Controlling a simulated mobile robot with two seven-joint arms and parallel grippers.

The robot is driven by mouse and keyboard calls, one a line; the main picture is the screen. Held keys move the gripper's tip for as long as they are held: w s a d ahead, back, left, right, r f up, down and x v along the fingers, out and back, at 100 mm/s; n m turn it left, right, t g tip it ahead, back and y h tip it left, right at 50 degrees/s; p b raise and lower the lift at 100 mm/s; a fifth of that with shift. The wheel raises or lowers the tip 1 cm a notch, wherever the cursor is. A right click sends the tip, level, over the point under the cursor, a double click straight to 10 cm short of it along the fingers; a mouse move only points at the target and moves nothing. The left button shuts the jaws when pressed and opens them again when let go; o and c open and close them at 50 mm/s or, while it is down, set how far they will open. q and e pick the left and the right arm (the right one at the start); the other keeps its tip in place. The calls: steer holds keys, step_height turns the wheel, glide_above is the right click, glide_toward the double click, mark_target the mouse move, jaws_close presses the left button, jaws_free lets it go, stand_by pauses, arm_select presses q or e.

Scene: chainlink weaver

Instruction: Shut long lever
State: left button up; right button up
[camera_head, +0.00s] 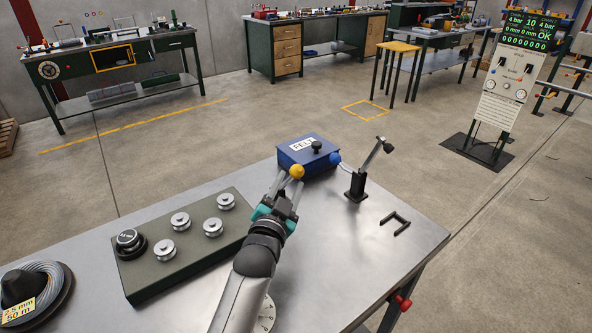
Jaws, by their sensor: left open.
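A grey lever (374,159) with a dark end knob slants up and to the right from a small black stand (356,186) on the steel table. It is the longest lever I can make out. A blue ball (335,158) sits beside it on the left, on a pale rod. My left gripper (292,183) is open, left of the lever and apart from it. A yellow ball (297,171) shows at its fingertips; I cannot tell what the ball is fixed to. My arm hides part of the table. My right gripper is out of view.
A blue lidded box (299,157) with a black knob stands at the table's back edge, just beyond my gripper. A dark bracket (396,219) lies on the right. A green board (149,276) with several metal rollers and a wire spool (61,298) are on the left. The front right of the table is clear.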

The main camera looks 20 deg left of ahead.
arm_select(q)
steer(key=shift+w+a+b, duration=0.1)
steer(key=shift+w+b, duration=0.5)
steer(key=shift+w, duration=2.8)
jaws_close()
